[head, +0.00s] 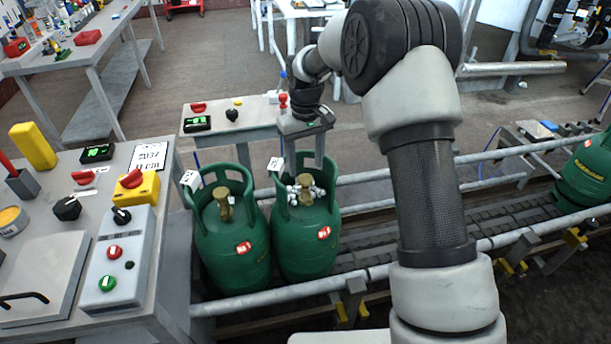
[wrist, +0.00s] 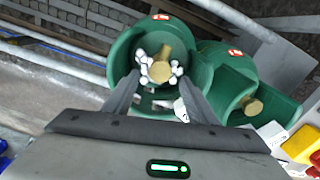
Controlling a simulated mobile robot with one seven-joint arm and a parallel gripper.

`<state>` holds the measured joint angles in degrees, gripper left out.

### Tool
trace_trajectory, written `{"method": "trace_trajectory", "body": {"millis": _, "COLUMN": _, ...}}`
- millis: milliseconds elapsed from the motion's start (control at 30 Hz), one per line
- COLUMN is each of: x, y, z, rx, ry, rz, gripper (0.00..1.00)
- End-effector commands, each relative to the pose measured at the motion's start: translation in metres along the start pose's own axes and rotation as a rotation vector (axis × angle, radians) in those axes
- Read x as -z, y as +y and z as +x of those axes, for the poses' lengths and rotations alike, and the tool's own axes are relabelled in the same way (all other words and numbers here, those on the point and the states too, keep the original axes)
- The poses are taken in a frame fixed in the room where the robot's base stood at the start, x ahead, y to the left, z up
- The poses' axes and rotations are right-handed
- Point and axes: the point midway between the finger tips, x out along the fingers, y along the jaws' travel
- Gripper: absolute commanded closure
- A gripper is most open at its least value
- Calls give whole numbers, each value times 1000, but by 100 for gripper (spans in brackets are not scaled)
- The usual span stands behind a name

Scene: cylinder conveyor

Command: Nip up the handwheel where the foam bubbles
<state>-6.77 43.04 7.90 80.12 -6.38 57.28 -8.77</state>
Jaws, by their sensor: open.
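Two green gas cylinders stand side by side on the conveyor in the head view. White foam bubbles (head: 291,193) cluster around the brass valve (head: 305,184) of the right cylinder (head: 307,243). In the wrist view this brass handwheel (wrist: 160,72) sits inside the green collar with foam (wrist: 144,70) around it. The left cylinder (head: 237,258) has a bare brass valve (head: 223,204), also in the wrist view (wrist: 252,106). My gripper (head: 305,160) is over the foaming cylinder. Its open fingers (wrist: 160,82) point at the handwheel, one on each side of the view, with no visible grip on it.
The cylinder collars (wrist: 120,58) rise around the valves. Conveyor rails (head: 270,297) run along both sides. Another green cylinder (head: 587,170) stands at far right. A control box (head: 118,262) is on the left bench, and a small table (head: 215,138) stands behind the cylinders.

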Motion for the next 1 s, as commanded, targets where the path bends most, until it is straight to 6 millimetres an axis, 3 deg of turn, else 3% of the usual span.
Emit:
{"method": "trace_trajectory", "body": {"millis": 33, "x": -1, "y": 0, "z": 12, "rx": 1, "ry": -4, "rz": 0, "gripper": 48}}
{"method": "trace_trajectory", "body": {"millis": 233, "x": 0, "y": 0, "z": 35, "rx": 0, "ry": -2, "rz": -1, "gripper": 48}}
{"method": "trace_trajectory", "body": {"millis": 633, "x": 0, "y": 0, "z": 41, "rx": -1, "ry": 0, "rz": -1, "gripper": 48}}
{"method": "trace_trajectory", "body": {"millis": 867, "x": 0, "y": 0, "z": 41, "rx": 0, "ry": 0, "rz": -1, "gripper": 87}}
{"method": "trace_trajectory", "body": {"millis": 1000, "x": 0, "y": 0, "z": 41, "rx": 0, "ry": 0, "rz": 3, "gripper": 89}}
